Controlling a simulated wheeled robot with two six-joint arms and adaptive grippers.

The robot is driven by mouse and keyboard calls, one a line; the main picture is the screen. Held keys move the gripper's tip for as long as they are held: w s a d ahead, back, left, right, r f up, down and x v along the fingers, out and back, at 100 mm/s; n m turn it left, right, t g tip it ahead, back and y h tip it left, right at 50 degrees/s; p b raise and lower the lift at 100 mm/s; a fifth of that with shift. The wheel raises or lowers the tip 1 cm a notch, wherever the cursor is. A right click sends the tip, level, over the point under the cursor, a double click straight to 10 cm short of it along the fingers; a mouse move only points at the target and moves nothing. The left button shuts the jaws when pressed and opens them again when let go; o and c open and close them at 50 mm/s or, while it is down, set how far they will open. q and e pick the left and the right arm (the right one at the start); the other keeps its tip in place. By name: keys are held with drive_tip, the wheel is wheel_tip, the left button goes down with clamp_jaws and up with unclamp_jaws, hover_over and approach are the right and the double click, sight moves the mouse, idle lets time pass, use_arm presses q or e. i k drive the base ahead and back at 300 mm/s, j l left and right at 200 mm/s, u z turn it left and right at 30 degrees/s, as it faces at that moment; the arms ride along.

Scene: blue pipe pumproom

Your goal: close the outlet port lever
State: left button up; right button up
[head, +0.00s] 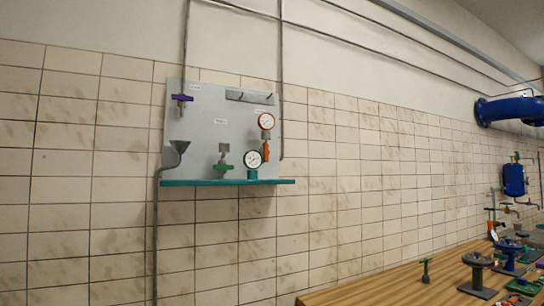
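A grey panel (211,122) hangs on the tiled wall with small labels that are too small to read. A purple lever valve (182,98) is at its upper left, on a vertical pipe. A green valve (223,168) sits low in the middle. An orange lever (266,154) hangs below the red-rimmed gauge (266,121) at the right. I cannot tell which of these is the outlet port lever. Neither of my grippers is in view.
A teal shelf (228,183) juts out under the panel, carrying a green-based gauge (253,159). A grey funnel (179,146) is at its left. A wooden table (390,285) at lower right holds several valves. A blue pipe (510,110) is at far right.

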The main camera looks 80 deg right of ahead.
sight(266, 152)
drive_tip(key=z, duration=2.7)
drive_tip(key=i+z, duration=0.2)
drive_tip(key=i, duration=0.4)
